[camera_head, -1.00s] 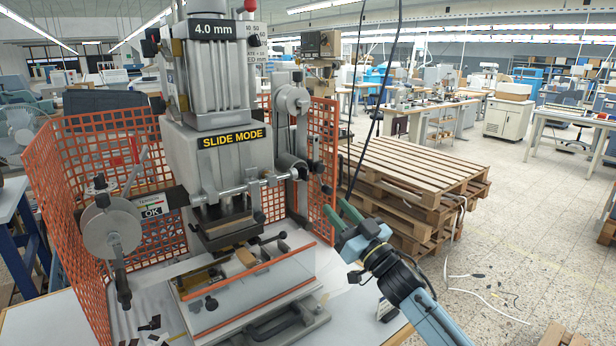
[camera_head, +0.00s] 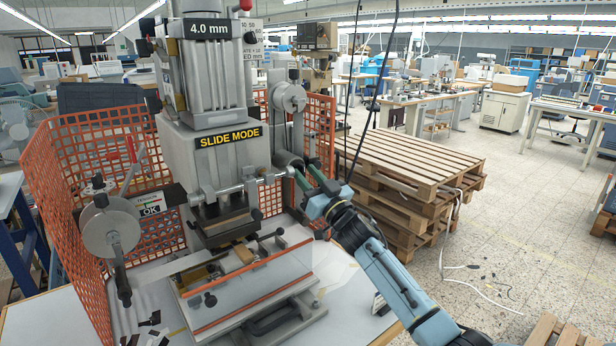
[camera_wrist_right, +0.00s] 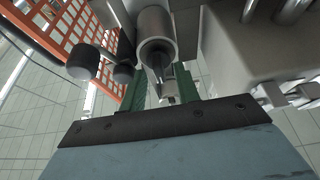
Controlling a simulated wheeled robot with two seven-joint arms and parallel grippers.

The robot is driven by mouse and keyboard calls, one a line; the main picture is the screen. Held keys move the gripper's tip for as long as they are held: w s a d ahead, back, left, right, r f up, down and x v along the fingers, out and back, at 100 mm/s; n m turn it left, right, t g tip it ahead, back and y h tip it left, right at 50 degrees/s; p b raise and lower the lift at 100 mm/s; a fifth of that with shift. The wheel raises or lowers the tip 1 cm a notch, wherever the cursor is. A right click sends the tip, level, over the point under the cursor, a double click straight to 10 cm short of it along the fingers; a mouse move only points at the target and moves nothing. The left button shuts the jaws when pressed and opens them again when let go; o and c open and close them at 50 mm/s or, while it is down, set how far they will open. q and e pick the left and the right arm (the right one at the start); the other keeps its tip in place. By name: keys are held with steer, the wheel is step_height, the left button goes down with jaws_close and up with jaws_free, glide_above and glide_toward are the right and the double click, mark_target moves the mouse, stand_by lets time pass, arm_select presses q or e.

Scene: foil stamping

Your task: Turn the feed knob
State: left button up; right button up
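The foil stamping press stands at left centre in the head view, with a "SLIDE MODE" label (camera_head: 230,138) on its grey body. On its right side is a grey cylindrical part (camera_head: 287,161), which also shows in the wrist view (camera_wrist_right: 155,28). I cannot tell for sure which part is the feed knob. My right gripper (camera_head: 308,174) is up beside this cylinder. In the wrist view its green fingers (camera_wrist_right: 163,88) are apart, with the cylinder's narrow dark end in line between them. I cannot tell whether they touch it. My left gripper is out of view.
Two black ball ends (camera_wrist_right: 84,62) sit left of the fingers in the wrist view. An orange mesh guard (camera_head: 322,130) stands behind the gripper. Stacked wooden pallets (camera_head: 415,165) lie to the right. A foil reel (camera_head: 290,98) is above the cylinder.

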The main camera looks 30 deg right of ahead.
jaws_close()
steer(key=shift+n+y, duration=0.4)
steer(key=n+y, duration=0.1)
steer(key=n, duration=0.3)
steer(key=shift+d+g+y, duration=0.15)
steer(key=shift+g+y, duration=0.25)
steer(key=n+g+y, duration=0.1)
steer(key=n+y, duration=0.1)
steer(key=n, duration=0.3)
steer(key=shift+d, duration=0.1)
steer(key=n+g+y, duration=0.1)
steer(key=n, duration=0.1)
steer(key=n+p, duration=0.1)
steer(key=n, duration=0.1)
steer(key=shift+r+n+g+y, duration=0.15)
steer(key=shift+n+g+y, duration=0.25)
steer(key=shift+n+g+p, duration=0.6)
steer(key=shift+n+p, duration=0.05)
steer(key=shift+n, duration=1.05)
steer(key=shift+y, duration=0.3)
